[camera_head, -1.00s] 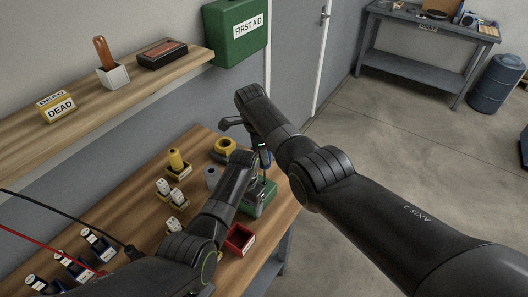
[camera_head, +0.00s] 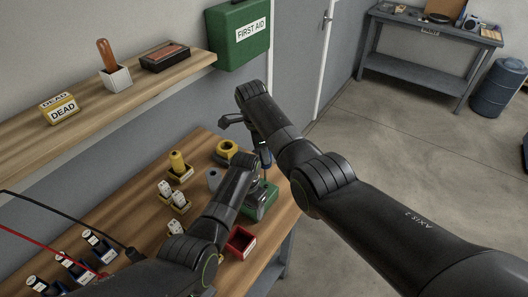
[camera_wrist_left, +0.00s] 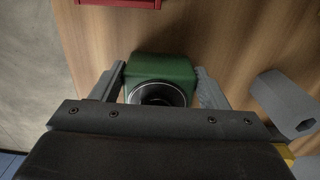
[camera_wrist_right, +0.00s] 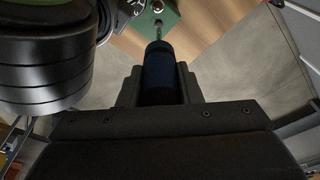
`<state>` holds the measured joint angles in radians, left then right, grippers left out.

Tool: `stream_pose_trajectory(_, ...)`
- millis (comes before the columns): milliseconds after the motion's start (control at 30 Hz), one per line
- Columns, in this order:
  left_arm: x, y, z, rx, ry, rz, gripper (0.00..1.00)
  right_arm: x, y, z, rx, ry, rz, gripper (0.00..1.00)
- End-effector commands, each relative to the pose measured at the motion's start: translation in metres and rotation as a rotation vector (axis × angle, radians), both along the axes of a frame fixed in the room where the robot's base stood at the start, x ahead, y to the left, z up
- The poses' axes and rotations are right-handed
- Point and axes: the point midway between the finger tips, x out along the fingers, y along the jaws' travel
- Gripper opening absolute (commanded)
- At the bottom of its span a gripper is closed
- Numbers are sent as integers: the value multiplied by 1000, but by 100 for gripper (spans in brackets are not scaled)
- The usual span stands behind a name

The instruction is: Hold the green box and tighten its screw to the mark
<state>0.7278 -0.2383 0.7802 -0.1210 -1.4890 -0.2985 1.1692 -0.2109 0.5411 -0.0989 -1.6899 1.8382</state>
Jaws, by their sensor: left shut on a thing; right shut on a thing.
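The green box (camera_head: 264,203) is on the front of the wooden bench, partly hidden by my left arm. In the left wrist view my left gripper (camera_wrist_left: 160,78) is shut on the green box (camera_wrist_left: 165,66), a finger at each side; a round dark ring shows on its near face. My right gripper (camera_wrist_right: 158,82) is shut on a screwdriver with a dark blue handle (camera_wrist_right: 158,62). Its thin shaft points to the green box (camera_wrist_right: 152,18). I cannot tell whether the tip sits in the screw; the screw and the mark are not clear.
A red tray (camera_head: 241,241) stands just in front of the green box. The shelf (camera_head: 100,105) and first aid box (camera_head: 238,34) are behind.

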Motion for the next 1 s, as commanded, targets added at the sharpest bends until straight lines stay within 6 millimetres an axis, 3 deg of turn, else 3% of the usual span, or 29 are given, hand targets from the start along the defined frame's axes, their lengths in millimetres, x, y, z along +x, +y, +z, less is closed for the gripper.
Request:
stream_pose_trajectory(167, 1, 0, 0, 0, -2, 1, 37, -1, -1, -1, 1, -2, 97, 0)
stream_pose_trajectory(1000, 1, 1, 0, 0, -3, 2, 37, -4, -6, 0, 3, -5, 1407, 0)
